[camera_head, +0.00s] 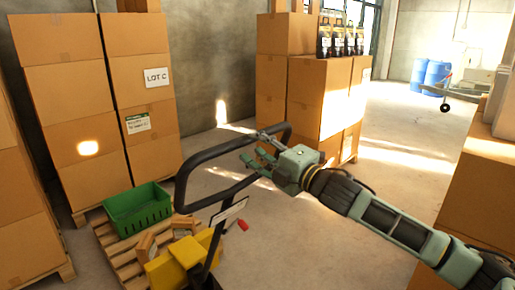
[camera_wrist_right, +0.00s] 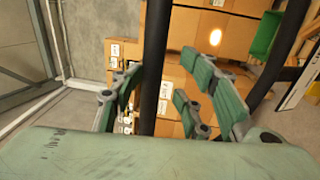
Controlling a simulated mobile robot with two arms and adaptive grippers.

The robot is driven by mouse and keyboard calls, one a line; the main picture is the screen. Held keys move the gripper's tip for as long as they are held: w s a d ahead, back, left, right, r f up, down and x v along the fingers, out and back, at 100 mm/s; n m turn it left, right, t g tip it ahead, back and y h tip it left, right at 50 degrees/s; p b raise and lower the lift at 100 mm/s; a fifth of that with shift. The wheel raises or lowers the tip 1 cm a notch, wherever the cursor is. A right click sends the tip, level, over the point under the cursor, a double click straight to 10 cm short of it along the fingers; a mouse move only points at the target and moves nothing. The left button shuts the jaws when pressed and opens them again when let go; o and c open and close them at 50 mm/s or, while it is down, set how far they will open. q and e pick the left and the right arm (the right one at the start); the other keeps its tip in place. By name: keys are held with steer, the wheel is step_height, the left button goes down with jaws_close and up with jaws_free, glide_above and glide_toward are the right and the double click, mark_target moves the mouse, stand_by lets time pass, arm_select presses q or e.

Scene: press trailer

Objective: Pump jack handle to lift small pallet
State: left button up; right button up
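The pallet jack's black loop handle (camera_head: 222,150) rises tilted from its yellow body (camera_head: 180,262) in the head view. The small pallet (camera_head: 117,250) is on the floor at the lower left, with a green crate (camera_head: 137,208) and some small boxes (camera_head: 147,246) on it. My right gripper (camera_head: 258,150) is at the right side of the loop. In the right wrist view, the handle's black bar (camera_wrist_right: 154,70) passes between its spread fingers, and gaps show beside the bar. My right gripper is open around the handle. My left gripper is out of view.
Tall carton stacks stand at the left (camera_head: 75,100) and the back middle (camera_head: 318,95). Another carton stack (camera_head: 480,185) stands close at the right. A red lever (camera_head: 243,224) sits beside the jack's shaft. Blue drums (camera_head: 437,75) are far back. Floor between the stacks is clear.

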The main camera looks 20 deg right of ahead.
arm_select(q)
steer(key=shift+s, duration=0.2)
arm_select(e)
steer(key=v, duration=1.2)
stand_by(0.4)
stand_by(0.5)
